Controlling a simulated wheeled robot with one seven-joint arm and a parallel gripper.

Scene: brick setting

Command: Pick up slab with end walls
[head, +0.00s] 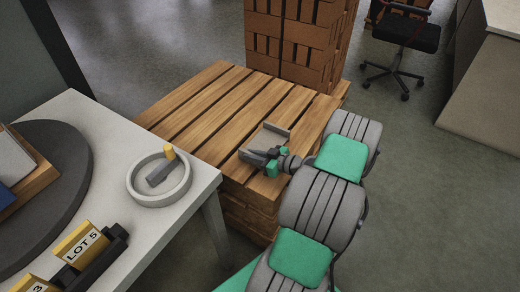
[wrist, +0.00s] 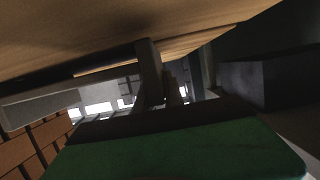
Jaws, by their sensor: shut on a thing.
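The slab with end walls (head: 276,129) is grey and sits on the wooden pallet stack (head: 190,103), near its front right corner. One end wall shows at its far side; the near end is partly hidden by my gripper. My gripper (head: 263,157) reaches in from the right and is shut on the near part of the slab. In the wrist view a grey upright piece (wrist: 149,68), which looks like part of the slab, stands in front of my gripper. That view is dark, and the exact contact is hard to see.
A white table (head: 205,180) at left holds a round grey tray (head: 133,194) with a grey and yellow piece, a dark disc (head: 70,165) and yellow labelled blocks (head: 80,244). A brick stack (head: 295,68) stands behind the pallet. An office chair (head: 405,38) is at back right. Floor at right is clear.

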